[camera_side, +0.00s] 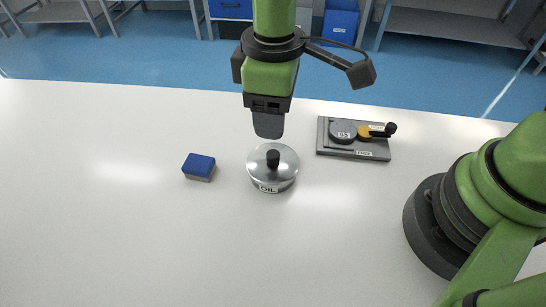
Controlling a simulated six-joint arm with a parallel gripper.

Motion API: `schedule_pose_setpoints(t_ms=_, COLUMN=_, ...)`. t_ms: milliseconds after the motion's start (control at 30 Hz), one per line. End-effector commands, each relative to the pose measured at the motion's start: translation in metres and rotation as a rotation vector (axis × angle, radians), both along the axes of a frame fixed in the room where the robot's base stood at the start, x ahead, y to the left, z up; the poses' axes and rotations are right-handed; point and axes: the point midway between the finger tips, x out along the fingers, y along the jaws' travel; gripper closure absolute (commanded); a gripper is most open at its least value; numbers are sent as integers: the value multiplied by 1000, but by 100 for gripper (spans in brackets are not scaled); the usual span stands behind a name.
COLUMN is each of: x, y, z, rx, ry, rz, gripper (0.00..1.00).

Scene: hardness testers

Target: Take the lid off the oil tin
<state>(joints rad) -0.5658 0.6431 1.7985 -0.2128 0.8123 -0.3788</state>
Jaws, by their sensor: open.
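The oil tin (268,186) is a low round metal tin labelled OIL, standing near the middle of the white table. Its shiny lid (287,162) sits on top, with a black knob (273,158) standing up at the centre. My gripper (268,130) points down just above and behind the lid in the picture, apart from the knob. Its jaws are open and hold nothing. One finger hides the other from this side, so the gap between them does not show.
A blue and grey block (199,167) lies left of the tin. A grey fixture (354,139) with a round dial, an orange part and a black-knobbed lever lies to the right, behind. The front and left of the white table (120,240) are clear.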

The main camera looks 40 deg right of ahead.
Motion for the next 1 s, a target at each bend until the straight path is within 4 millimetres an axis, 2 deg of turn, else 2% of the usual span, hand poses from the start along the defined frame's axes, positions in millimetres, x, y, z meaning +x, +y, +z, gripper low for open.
schedule_pose_setpoints(t_ms=200, x=-1, y=0, z=-34, rx=-4, ry=6, rz=0, gripper=45)
schedule_pose_setpoints(t_ms=367, x=0, y=-1, z=-45, rx=-2, ry=4, rz=-2, gripper=45)
schedule_pose_setpoints(t_ms=700, x=3, y=-1, z=-91, rx=-1, ry=4, rz=-2, gripper=45)
schedule_pose_setpoints(t_ms=967, x=4, y=-1, z=-94, rx=1, ry=2, rz=-3, gripper=45)
schedule_pose_setpoints(t_ms=1000, x=4, y=-1, z=-94, rx=1, ry=2, rz=-2, gripper=50)
